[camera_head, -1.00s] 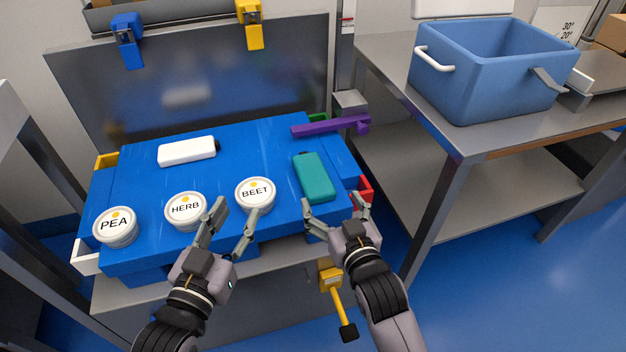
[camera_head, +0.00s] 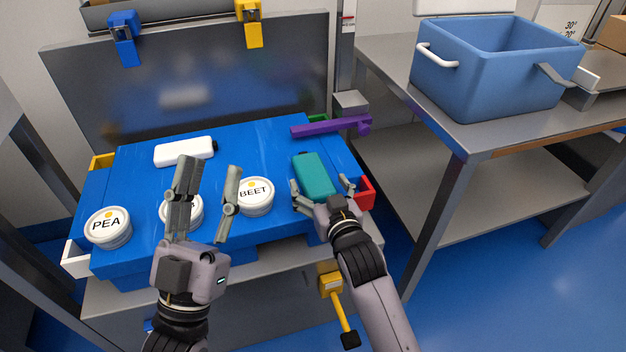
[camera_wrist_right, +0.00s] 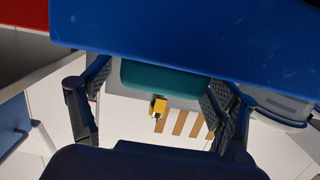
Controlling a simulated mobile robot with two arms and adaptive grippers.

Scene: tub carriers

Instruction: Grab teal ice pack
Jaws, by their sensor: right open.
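The teal ice pack (camera_head: 314,174) lies flat on the blue surface, right of the BEET tub, in the head view. My right gripper (camera_head: 322,190) is open at the pack's near end, with one finger to each side of it. The right wrist view shows the pack's teal edge (camera_wrist_right: 165,78) between the open fingers; contact is not clear. My left gripper (camera_head: 207,185) is open and empty, held up in front of the HERB tub, which it partly hides.
The PEA tub (camera_head: 107,227), HERB tub (camera_head: 168,210) and BEET tub (camera_head: 257,195) stand along the blue surface's near side. A white block (camera_head: 183,152) lies behind them. A purple bar (camera_head: 318,128) lies behind the pack. A blue bin (camera_head: 480,85) stands on the right table.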

